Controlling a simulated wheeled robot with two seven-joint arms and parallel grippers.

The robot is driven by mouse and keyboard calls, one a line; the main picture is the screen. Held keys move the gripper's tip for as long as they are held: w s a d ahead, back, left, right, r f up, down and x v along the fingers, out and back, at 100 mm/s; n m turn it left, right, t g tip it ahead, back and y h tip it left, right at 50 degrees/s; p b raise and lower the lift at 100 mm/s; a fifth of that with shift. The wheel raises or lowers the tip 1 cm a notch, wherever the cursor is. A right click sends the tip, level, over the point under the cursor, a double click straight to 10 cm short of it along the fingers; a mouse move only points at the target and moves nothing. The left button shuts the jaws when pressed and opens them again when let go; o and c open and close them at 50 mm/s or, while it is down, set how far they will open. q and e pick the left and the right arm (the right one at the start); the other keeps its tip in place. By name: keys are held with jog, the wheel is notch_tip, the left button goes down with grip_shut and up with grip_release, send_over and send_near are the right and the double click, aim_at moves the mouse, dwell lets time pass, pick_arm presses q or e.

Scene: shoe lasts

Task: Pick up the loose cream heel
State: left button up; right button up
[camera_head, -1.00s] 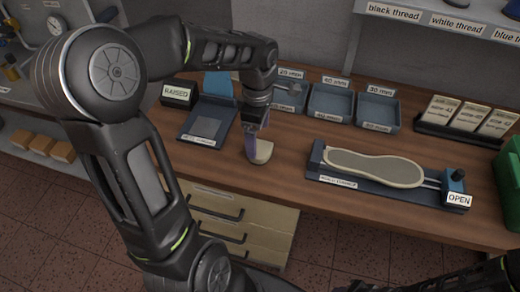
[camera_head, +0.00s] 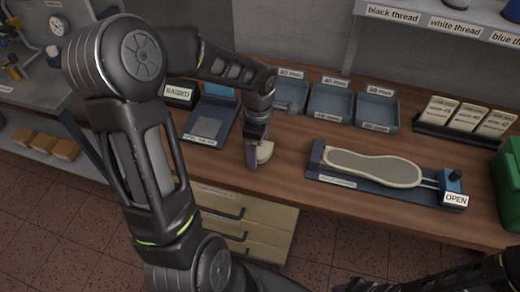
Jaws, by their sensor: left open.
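The loose cream heel (camera_head: 265,152) lies on the wooden bench near its front edge, in front of the small trays. My left gripper (camera_head: 251,160) points down at the heel's left side and hides part of it. It is open, with its fingers low near the bench top. I cannot tell whether a finger touches the heel. Only dark parts of my right arm show at the lower right; its gripper is not seen.
A holder with a grey sole (camera_head: 374,167) and an OPEN sign (camera_head: 455,199) lies to the right. Trays (camera_head: 329,101) stand behind, with a sign-bearing stand (camera_head: 207,122) at left. A green bin (camera_head: 508,175) is at the right edge. Bench between heel and holder is clear.

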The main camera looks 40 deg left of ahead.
dwell(0.4)
pick_arm(q)
jog(key=c, duration=1.5)
